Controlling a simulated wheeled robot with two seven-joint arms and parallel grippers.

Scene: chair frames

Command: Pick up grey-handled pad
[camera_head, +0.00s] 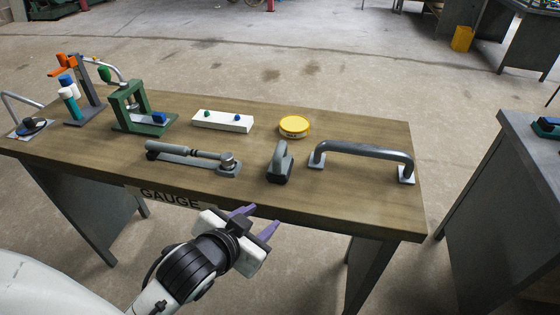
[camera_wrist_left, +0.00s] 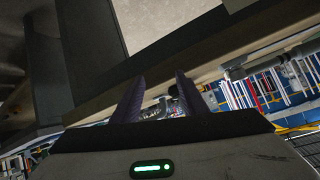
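The grey-handled pad (camera_head: 280,163) appears to be the dark block with an arched grey handle near the table's front edge. It stands upright on the wooden table (camera_head: 270,205). My left gripper (camera_head: 255,219) is in front of the table's front edge, below and to the left of the pad. Its two purple fingers are apart with nothing between them. They also show in the left wrist view (camera_wrist_left: 160,98), where the pad cannot be made out. My right gripper is not in view.
A grey clamp-like tool (camera_head: 190,158) lies left of the pad, and a grey bar handle (camera_head: 362,151) stands right of it. A yellow round tin (camera_head: 294,126) and a white block (camera_head: 222,121) are behind. A green press (camera_head: 138,110) stands further left.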

